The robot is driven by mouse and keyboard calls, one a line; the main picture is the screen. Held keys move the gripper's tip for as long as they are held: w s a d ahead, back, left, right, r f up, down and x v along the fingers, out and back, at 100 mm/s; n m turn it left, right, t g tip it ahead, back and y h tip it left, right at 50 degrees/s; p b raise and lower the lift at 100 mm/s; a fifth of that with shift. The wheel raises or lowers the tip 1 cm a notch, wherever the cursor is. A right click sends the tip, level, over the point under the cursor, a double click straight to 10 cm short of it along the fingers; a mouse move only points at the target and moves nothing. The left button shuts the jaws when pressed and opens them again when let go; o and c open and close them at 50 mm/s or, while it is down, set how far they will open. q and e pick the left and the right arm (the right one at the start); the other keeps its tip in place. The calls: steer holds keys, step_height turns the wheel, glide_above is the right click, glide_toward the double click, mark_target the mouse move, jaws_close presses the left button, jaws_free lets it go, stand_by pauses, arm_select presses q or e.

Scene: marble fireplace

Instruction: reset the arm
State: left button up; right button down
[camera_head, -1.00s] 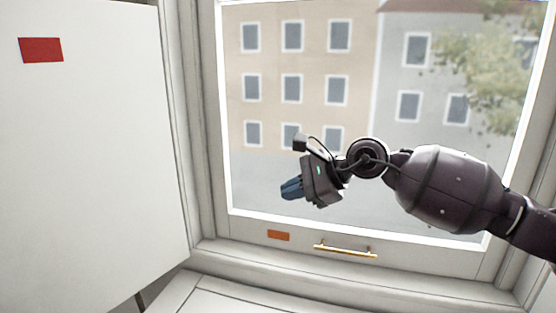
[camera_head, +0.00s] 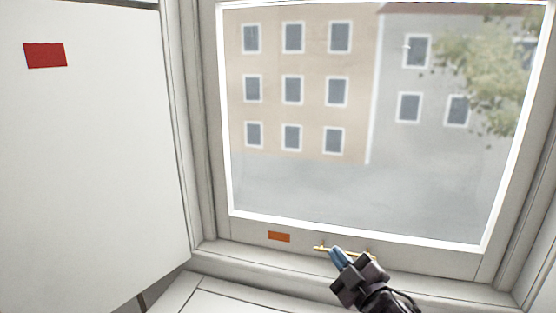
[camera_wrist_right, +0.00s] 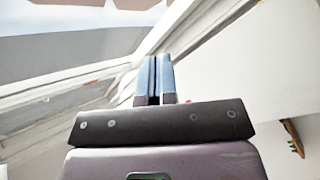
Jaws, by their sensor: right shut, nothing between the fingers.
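My right gripper (camera_head: 338,255) is at the lower middle of the head view, its blue fingers pointing up and to the left. The fingers are together with nothing between them; they also show side by side in the right wrist view (camera_wrist_right: 154,75). In the head view the gripper overlaps part of the brass window handle (camera_head: 320,247). I cannot tell whether it touches the handle. My left gripper is not in view.
A closed window (camera_head: 300,185) fills the middle and right, with buildings outside. An orange tag (camera_head: 279,237) is on its lower frame. A white panel (camera_head: 90,170) with a red patch (camera_head: 45,55) stands at left. A pale sill (camera_head: 240,300) runs below.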

steer(key=s+d+f+m+g+h, duration=0.1)
steer(key=s+d+f+m, duration=0.1)
steer(key=f, duration=0.3)
steer(key=s+d+f+m+g+h, duration=0.1)
steer(key=s+d+f+m+h, duration=0.1)
steer(key=s+d+f+m, duration=0.1)
steer(key=s+d+f+m+h, duration=0.2)
steer(key=s+d+f+m, duration=0.1)
steer(key=s+f, duration=0.2)
steer(key=shift+f+m+g, duration=0.4)
steer(key=shift+f, duration=0.5)
steer(key=s+d+f+m+g+h, duration=0.2)
steer(key=s+f, duration=0.4)
steer(key=s, duration=0.4)
steer(key=s+d+f+m+g+h, duration=0.1)
steer(key=s+d+f+m+g, duration=0.1)
steer(key=s+d+f, duration=0.2)
steer(key=s+f, duration=0.3)
steer(key=s, duration=0.3)
steer(key=shift+s+d+f+h+p, duration=0.15)
steer(key=shift+d+f+h+p, duration=0.15)
steer(key=shift+h+p, duration=0.1)
